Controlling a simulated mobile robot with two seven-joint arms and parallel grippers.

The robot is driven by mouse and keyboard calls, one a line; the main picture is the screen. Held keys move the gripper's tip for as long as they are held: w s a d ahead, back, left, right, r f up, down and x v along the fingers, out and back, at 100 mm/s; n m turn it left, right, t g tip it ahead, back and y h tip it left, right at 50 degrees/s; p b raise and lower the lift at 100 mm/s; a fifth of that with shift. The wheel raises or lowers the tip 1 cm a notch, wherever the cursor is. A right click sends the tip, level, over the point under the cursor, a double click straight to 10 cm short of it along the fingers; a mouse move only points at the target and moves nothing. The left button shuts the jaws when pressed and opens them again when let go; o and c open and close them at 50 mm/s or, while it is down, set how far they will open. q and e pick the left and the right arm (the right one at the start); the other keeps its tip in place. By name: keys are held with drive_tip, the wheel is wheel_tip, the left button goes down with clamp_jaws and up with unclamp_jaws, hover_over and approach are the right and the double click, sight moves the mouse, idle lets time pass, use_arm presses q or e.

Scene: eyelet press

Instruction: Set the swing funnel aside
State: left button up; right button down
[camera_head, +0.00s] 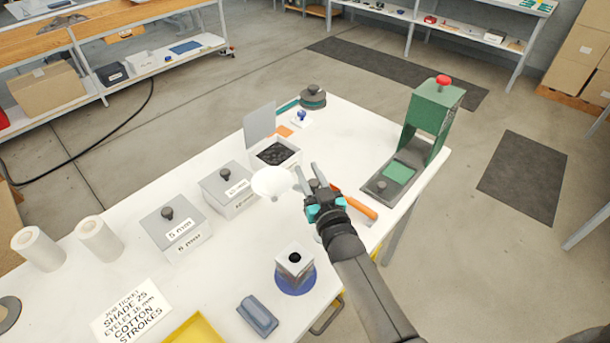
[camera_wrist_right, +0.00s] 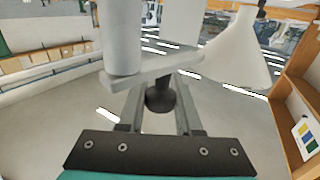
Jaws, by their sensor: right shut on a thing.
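The swing funnel (camera_head: 272,182) is a white cone that hangs above the table, in front of the open box. It also shows at the right of the right wrist view (camera_wrist_right: 237,50), with a grey bar (camera_wrist_right: 150,68) running below a pale upright cylinder (camera_wrist_right: 122,40). My right gripper (camera_head: 312,184) is just right of the cone in the head view. In the right wrist view its fingers are shut on a dark knob (camera_wrist_right: 160,97) below the grey bar. The bar's link to the cone is not fully visible. My left gripper is not in view.
An open box (camera_head: 278,153) of black pieces and lidded grey boxes (camera_head: 227,188) stand left of the arm. A green press (camera_head: 435,108) stands at right. A block on a blue base (camera_head: 295,283), an orange-handled tool (camera_head: 360,206) and a job ticket (camera_head: 131,312) are on the table.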

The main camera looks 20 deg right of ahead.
drive_tip(key=shift+w+d, duration=0.1)
idle(0.4)
drive_tip(key=c, duration=0.6)
unclamp_jaws()
drive_tip(key=s, duration=1.5)
drive_tip(key=shift+s+a, duration=0.15)
drive_tip(key=shift+a, duration=0.05)
